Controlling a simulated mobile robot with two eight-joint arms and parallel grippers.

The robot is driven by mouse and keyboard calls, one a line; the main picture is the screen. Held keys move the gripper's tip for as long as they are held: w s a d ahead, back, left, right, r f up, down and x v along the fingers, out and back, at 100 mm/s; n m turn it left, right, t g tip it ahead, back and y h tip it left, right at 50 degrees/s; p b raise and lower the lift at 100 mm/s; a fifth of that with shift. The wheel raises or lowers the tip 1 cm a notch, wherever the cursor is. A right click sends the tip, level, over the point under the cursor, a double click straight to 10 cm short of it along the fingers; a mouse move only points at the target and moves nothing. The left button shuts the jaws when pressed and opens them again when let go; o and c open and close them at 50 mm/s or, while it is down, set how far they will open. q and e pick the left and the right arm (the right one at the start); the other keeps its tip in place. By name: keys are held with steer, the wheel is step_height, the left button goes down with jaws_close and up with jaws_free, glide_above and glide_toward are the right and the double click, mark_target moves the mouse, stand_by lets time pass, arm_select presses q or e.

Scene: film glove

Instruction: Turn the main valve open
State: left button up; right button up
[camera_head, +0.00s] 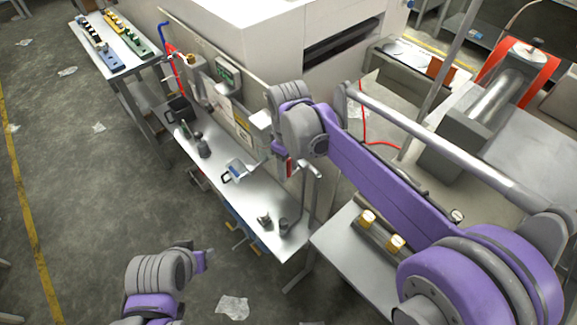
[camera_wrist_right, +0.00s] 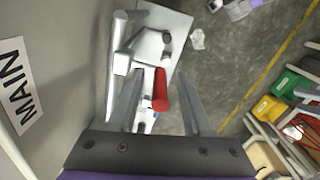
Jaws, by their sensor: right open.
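The main valve's red handle (camera_wrist_right: 160,90) shows in the right wrist view, beside a pale pipe fitting (camera_wrist_right: 120,62). A "MAIN" label (camera_wrist_right: 14,92) is on the panel at the left. My right gripper (camera_wrist_right: 160,74) is open, with one finger on either side of the red handle in the picture; I cannot tell whether they touch it. In the head view a small red part (camera_head: 289,168) shows below my right wrist, and the fingers are hard to make out. My left gripper's purple end (camera_head: 205,260) is at the lower left, away from the valve; its fingers are not clear.
A long metal bench (camera_head: 215,185) runs under the panel, carrying a blue-and-white container (camera_head: 236,171) and small grey items. A table with coloured trays (camera_head: 112,42) stands at the upper left. Clear floor (camera_head: 80,190) lies to the left, with scattered plastic scraps.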

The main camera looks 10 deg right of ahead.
jaws_close()
stand_by(1.4)
